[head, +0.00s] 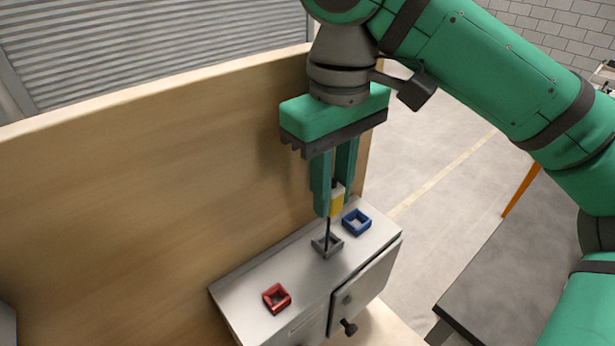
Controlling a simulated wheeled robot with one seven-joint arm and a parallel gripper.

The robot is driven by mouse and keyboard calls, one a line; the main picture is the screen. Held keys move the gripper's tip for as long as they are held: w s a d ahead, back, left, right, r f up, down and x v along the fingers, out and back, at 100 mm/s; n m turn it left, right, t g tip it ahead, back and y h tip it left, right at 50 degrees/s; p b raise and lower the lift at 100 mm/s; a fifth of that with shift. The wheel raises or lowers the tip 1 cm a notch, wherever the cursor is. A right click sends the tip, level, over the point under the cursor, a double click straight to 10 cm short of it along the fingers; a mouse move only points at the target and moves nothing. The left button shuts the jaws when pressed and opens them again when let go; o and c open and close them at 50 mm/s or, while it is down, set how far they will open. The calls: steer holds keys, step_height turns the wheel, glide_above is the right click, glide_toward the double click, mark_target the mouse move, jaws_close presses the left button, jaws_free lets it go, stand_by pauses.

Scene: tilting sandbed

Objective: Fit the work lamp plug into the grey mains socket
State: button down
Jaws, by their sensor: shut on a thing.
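My gripper (333,203) is shut on a yellow piece, which I take to be the work lamp plug (337,202), and points down over the box. A thin dark rod runs down from the held piece to the grey mains socket (320,246). In the picture its lower end overlaps the socket's opening; whether it is inside or just in front, I cannot tell. The grey socket is a square frame on the box top, between a red and a blue one. The fingers hide part of the plug.
The light grey box (240,289) stands against a wooden panel (130,200). The red socket (277,298) is nearer and left, the blue socket (357,222) farther right. A dark bench (520,260) is at right.

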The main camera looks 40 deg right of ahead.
mark_target(329, 224)
steer(key=shift+w, duration=0.3)
steer(key=shift+s, duration=0.35)
steer(key=shift+s+a+f, duration=0.1)
steer(key=shift+a+f, duration=0.05)
steer(key=shift+f, duration=2.05)
steer(key=shift+f, duration=1.2)
steer(key=c, duration=1)
jaws_free()
steer(key=shift+r, duration=3.95)
